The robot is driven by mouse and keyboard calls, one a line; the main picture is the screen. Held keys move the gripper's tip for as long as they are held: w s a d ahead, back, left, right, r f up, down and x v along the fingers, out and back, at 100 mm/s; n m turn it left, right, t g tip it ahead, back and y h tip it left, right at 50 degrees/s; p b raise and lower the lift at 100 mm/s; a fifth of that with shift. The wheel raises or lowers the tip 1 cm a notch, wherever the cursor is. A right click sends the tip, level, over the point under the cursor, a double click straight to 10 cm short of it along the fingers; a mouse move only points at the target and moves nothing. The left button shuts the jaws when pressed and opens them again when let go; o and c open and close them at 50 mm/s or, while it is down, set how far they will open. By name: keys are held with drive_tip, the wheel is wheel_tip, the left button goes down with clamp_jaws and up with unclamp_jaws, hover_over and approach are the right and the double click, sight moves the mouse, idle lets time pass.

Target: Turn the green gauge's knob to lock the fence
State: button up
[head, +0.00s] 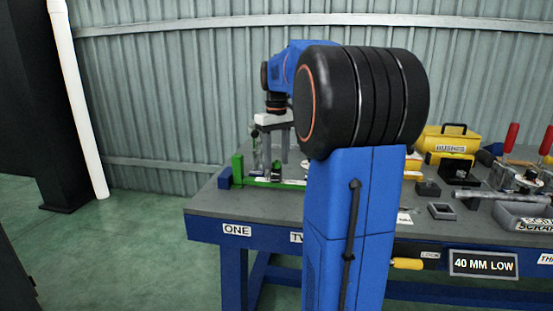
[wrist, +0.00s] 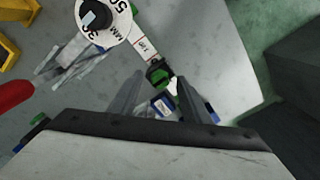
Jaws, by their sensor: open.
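The green gauge (head: 275,183) stands at the left end of the bench, with a green upright at its left and a pale strip along its base. My gripper (head: 270,156) is over it, pointing down, fingers apart and empty. In the wrist view, a small green and black part (wrist: 158,73) lies between the fingertips of my gripper (wrist: 160,80), beside a white pointed piece. It looks like the knob area, but I cannot tell whether the fingers touch it. A pale scale strip runs from it toward a round white dial (wrist: 103,18). The fence cannot be made out clearly.
A blue block (head: 225,178) sits left of the gauge, near the bench edge. My arm hides the bench middle.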

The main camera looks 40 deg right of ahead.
drive_tip(key=shift+f, duration=0.2)
drive_tip(key=c, duration=1)
drive_tip(key=shift+c, duration=0.2)
